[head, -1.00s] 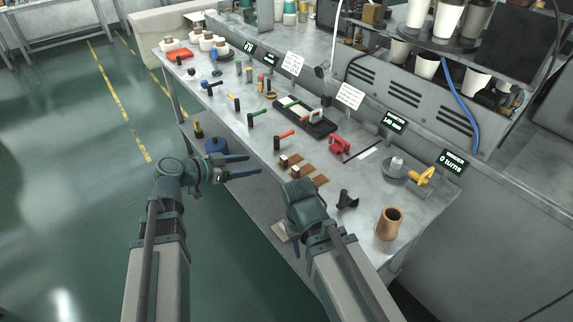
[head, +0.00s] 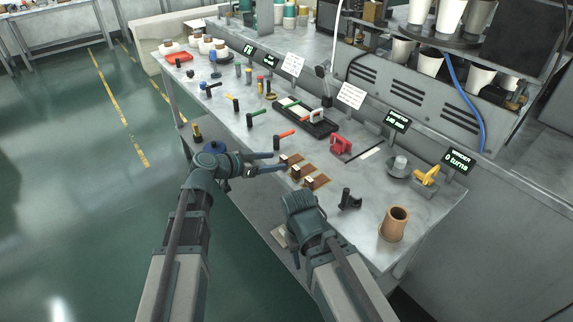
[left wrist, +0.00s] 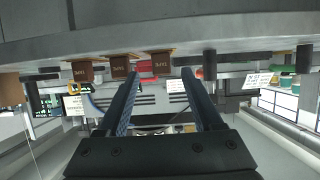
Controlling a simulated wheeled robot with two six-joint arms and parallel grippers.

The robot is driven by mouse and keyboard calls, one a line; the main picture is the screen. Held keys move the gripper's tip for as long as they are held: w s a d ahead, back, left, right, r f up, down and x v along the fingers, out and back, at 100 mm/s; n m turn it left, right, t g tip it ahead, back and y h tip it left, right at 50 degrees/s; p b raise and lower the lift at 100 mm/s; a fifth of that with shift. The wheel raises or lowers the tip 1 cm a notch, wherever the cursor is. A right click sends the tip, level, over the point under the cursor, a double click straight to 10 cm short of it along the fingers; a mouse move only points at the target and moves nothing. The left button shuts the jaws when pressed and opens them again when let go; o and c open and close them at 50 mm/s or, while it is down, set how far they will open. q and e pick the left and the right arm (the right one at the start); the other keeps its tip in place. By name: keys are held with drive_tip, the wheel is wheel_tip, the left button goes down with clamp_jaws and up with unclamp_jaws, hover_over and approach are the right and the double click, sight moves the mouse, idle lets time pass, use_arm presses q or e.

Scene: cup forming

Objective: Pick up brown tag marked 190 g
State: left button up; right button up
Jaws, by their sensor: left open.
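Three small brown tags lie in a row on brown pads near the table's front edge: a rear one (head: 283,158), a middle one (head: 296,171) and a front one (head: 309,182). In the left wrist view, three brown blocks with pale markings show: left (left wrist: 83,72), middle (left wrist: 120,67) and right (left wrist: 161,63). The markings are too small to read, so I cannot tell which says 190 g. My left gripper (head: 279,161) is open and empty, with its fingertips close to the rear tag. In the wrist view the right block shows between the fingertips (left wrist: 160,72).
Red-handled (head: 285,134) and green-handled (head: 257,114) tools lie behind the tags. A red device (head: 341,146), a black stand (head: 349,201) and a brown cup (head: 395,223) stand to the right. My right arm stands in front of the table, close to the front tag.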

sight(281, 161)
use_arm(q)
drive_tip(key=x, duration=0.3)
drive_tip(key=shift+w+f+b, duration=0.1)
drive_tip(key=shift+b, duration=0.2)
drive_tip(key=shift+a, duration=0.1)
clamp_jaws()
